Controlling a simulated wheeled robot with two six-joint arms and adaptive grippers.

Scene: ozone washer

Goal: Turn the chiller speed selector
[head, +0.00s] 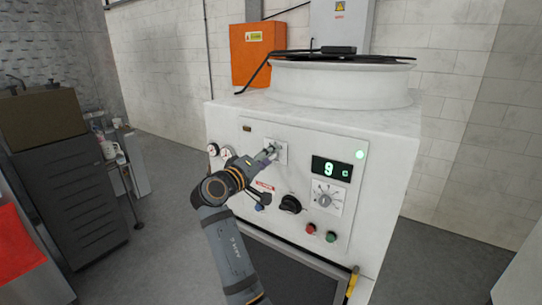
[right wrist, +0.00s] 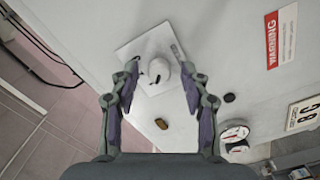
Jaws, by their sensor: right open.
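The white chiller (head: 385,155) stands in the middle of the head view. A knob on a pale square plate (head: 281,151) sits in the upper middle of its control panel; its label cannot be read. My right gripper (head: 268,154) is at this knob and partly covers it. In the right wrist view the white knob (right wrist: 162,70) lies between the two open fingers of my right gripper (right wrist: 160,74), with gaps at both sides. A second, grey dial (head: 325,198) on a square plate is lower right. My left gripper is not in view.
The panel also bears a green display (head: 332,169) reading 9, a black rotary switch (head: 290,204), red (head: 311,228) and green (head: 331,236) buttons, and gauges (head: 226,153). A dark cabinet (head: 75,170) stands left.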

